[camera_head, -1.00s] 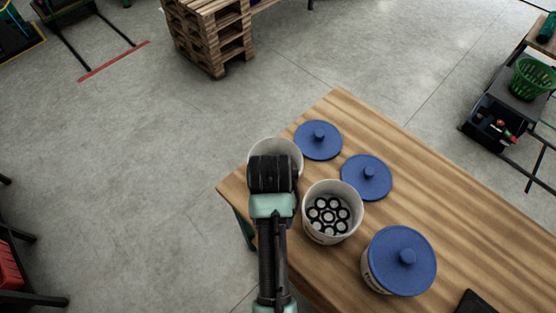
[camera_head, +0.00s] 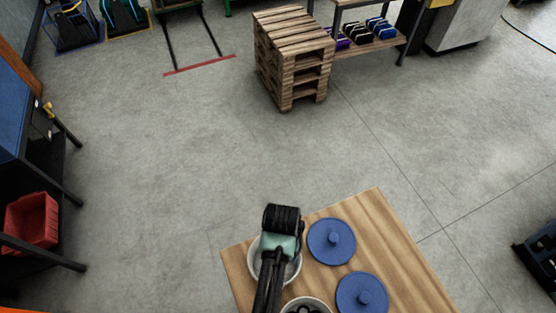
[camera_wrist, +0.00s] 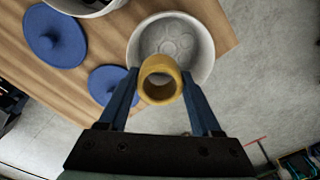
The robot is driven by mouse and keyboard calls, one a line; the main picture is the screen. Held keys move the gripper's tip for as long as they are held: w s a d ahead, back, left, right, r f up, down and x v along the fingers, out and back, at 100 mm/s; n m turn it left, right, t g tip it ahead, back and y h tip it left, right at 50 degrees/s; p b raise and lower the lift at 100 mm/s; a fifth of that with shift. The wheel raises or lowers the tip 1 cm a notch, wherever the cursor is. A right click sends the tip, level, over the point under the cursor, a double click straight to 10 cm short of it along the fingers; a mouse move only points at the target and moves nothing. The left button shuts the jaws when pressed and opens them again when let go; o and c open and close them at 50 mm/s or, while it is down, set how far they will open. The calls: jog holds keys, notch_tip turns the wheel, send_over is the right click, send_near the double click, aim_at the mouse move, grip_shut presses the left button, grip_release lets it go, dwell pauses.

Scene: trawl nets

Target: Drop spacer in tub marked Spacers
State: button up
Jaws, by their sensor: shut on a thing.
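My gripper (camera_wrist: 160,82) is shut on a short brass-yellow ring, the spacer (camera_wrist: 160,64), gripped between its two blue fingers in the wrist view. Behind the spacer is an open white tub (camera_wrist: 207,55) with faint round shapes on its floor. In the head view my gripper (camera_head: 282,220) is over this tub (camera_head: 294,272), near the table corner, and hides part of it; the spacer is hidden there. A second open tub (camera_head: 303,301), with dark contents, is cut off at the bottom edge. No label is readable on either tub.
Two blue lids (camera_head: 331,241) (camera_head: 362,293) lie on the wooden table (camera_head: 400,255), right of the tubs. A pallet stack (camera_head: 290,60) and a shelf with small items (camera_head: 370,35) stand beyond open floor. A red bin (camera_head: 32,220) is at the left.

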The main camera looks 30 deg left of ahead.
notch_tip(320, 180, down, 5)
jog(key=b, duration=0.4)
jog(key=shift+s+f+b, duration=0.1)
jog(key=shift+b, duration=0.25)
jog(key=o, duration=1.4)
notch_tip(320, 180, up, 13)
